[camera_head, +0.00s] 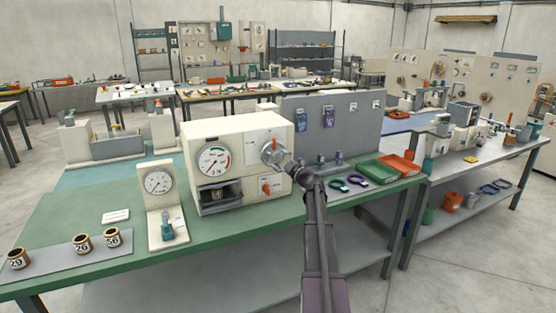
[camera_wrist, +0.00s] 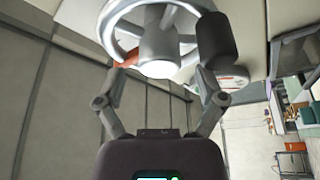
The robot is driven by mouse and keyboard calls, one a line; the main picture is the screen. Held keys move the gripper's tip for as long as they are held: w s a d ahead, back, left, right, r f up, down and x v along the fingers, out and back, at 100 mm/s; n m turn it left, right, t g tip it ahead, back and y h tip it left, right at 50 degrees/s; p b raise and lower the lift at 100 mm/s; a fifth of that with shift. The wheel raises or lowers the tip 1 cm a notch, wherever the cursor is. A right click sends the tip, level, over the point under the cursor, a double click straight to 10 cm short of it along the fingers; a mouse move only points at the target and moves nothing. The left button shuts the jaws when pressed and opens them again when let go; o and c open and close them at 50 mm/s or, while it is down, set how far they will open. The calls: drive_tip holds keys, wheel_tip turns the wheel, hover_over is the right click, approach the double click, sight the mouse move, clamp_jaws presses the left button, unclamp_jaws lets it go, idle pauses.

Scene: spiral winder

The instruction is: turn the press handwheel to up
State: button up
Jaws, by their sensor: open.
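The press (camera_head: 238,140) is a cream box on the green bench. Its handwheel (camera_head: 270,150) is on the right of its front face, partly hidden by my gripper (camera_head: 290,166). A red-orange part (camera_wrist: 127,58) shows at the left of the wheel. My gripper (camera_wrist: 161,72) is open, its fingers spread either side of the hub. I cannot tell whether they touch the wheel.
The press front also has a dial (camera_head: 214,160), a red knob (camera_head: 265,188) and a dark opening (camera_head: 218,193) holding a small can. A gauge stand (camera_head: 160,205) stands to its left. A grey panel (camera_head: 345,125) and trays (camera_head: 375,169) are at the right.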

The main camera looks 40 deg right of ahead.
drive_tip(key=a+b+v, duration=0.1)
drive_tip(key=b+v, duration=0.2)
drive_tip(key=v, duration=0.9)
drive_tip(key=shift+s+d+f, duration=0.2)
drive_tip(key=shift+s+d, duration=0.2)
idle(1.1)
idle(0.8)
drive_tip(key=w+a+r+m+g+h+p, duration=0.1)
drive_tip(key=w+a+m+g+h+p, duration=0.1)
drive_tip(key=w+a+m+h, duration=0.5)
drive_tip(key=s+a+f+m+g+h+p, duration=0.15)
drive_tip(key=a+f+m+g, duration=0.25)
drive_tip(key=a, duration=0.4)
drive_tip(key=s+a+f+m+g+h+p, duration=0.1)
drive_tip(key=s+a+f+m+g, duration=0.1)
drive_tip(key=a+f+m+g, duration=0.35)
drive_tip(key=s+a+f+n+g+y+p, duration=0.1)
drive_tip(key=s+a+f+g+y, duration=0.1)
drive_tip(key=s+a, duration=0.4)
drive_tip(key=s+a+f+n+g+y, duration=0.1)
drive_tip(key=s+a, duration=0.6)
drive_tip(key=a, duration=0.9)
drive_tip(key=s+a+f+n+g+y+p, duration=0.1)
drive_tip(key=s+a+f+g+y, duration=0.3)
drive_tip(key=a, duration=0.7)
drive_tip(key=s+n+g, duration=0.1)
drive_tip(key=s+g, duration=0.1)
drive_tip(key=shift+s+a+y+p, duration=0.2)
drive_tip(key=shift+s+y+p, duration=0.15)
drive_tip(key=shift+s, duration=0.05)
